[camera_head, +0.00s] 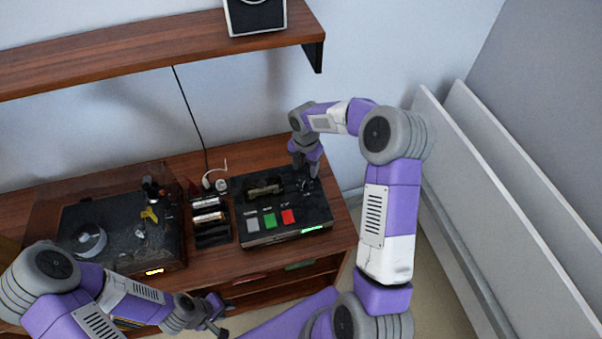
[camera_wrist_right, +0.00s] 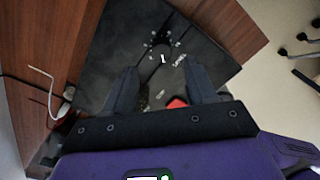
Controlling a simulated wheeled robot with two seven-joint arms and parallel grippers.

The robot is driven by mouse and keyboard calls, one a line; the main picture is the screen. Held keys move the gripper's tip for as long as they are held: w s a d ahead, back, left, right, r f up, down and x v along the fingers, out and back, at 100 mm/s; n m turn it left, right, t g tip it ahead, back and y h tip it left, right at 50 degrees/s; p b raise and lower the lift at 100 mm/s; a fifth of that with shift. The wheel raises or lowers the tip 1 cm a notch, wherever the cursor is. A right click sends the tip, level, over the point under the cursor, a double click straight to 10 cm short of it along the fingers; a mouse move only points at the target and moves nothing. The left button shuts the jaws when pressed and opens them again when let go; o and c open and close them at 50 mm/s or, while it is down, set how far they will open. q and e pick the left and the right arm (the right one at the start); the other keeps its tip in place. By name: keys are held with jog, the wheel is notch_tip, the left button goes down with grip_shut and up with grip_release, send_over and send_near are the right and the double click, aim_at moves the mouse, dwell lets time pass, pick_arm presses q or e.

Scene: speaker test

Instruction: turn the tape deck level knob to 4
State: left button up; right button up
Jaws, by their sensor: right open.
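The black tape deck (camera_head: 257,190) stands on the wooden cabinet top, with grey, green and red buttons along its front. Its level knob (camera_wrist_right: 162,48) shows in the right wrist view as a dark round knob with a white pointer mark, ringed by small white marks too small to read. My right gripper (camera_head: 307,172) is over the deck's back right corner, at the knob. In the wrist view its fingers (camera_wrist_right: 160,82) are apart on either side, with the knob beyond the gap between the tips. My left gripper (camera_head: 219,314) is low in front of the cabinet, fingers apart and empty.
A turntable (camera_head: 115,225) with a clear cover stands left of the deck. A small rack (camera_head: 210,222) and a white cable (camera_head: 214,174) lie between them. A shelf (camera_head: 150,45) with a speaker (camera_head: 255,15) hangs above. White panels (camera_head: 500,180) lean at the right.

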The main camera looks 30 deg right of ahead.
aim_at(305, 181)
notch_tip(305, 181, down, 6)
jog(key=shift+s+f, duration=0.1)
jog(key=shift+s, duration=0.05)
jog(key=shift+c, duration=0.3)
grip_shut()
jog(key=shift+a+m, duration=0.1)
jog(key=shift+m, duration=0.2)
